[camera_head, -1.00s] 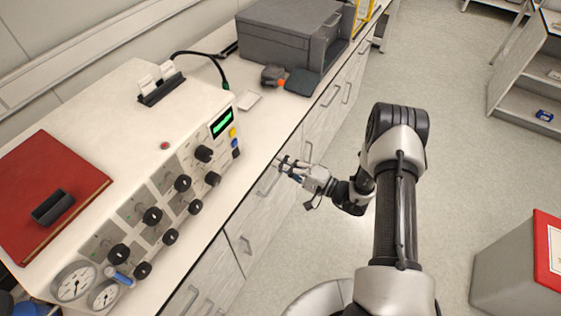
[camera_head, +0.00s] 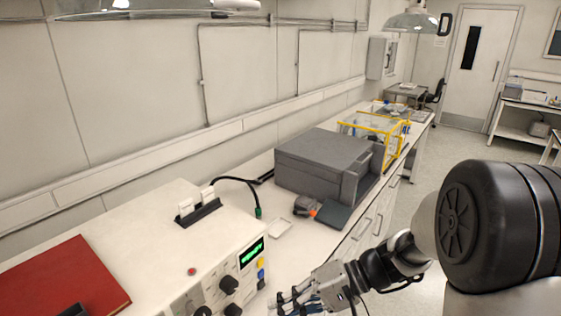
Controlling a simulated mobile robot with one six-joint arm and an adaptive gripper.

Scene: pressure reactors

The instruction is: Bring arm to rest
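My arm reaches in from the right of the head view, its large black and silver joint close to the camera. My gripper (camera_head: 285,303) is at the lower middle of the picture, pointing left, beside the front of the reactor control unit (camera_head: 150,248). Its fingers look spread apart, and I see nothing held between them. The fingertips are near the bottom edge of the picture. I cannot tell whether they touch the counter edge.
A grey box-shaped device (camera_head: 325,160) and a yellow-framed clear case (camera_head: 375,128) stand farther along the counter. A small grey and orange item (camera_head: 304,206) lies before the device. A red panel (camera_head: 70,275) lies on the control unit. Open floor (camera_head: 448,150) lies right.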

